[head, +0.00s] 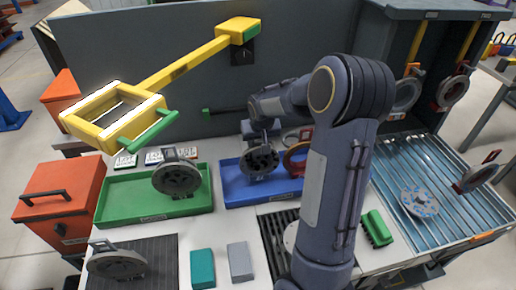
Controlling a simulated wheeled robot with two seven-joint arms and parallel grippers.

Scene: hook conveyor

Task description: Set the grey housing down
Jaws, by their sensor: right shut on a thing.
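My right gripper (259,136) is at the end of the arm that reaches over the table from the right. It is shut on a grey housing (260,162), a round dark part. The housing is over the blue tray (237,199) near its back edge. I cannot tell whether it touches the tray. A red and orange ring-shaped part (296,157) is at the tray's right, partly hidden by my arm. My left gripper is not in view.
A similar grey part (177,179) is in the green tray (125,202); another (117,266) is on the dark mat at front left. Teal (202,269) and grey (240,262) blocks stand in front. A yellow frame (120,115) overhangs the left. Hooks with parts hang at right.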

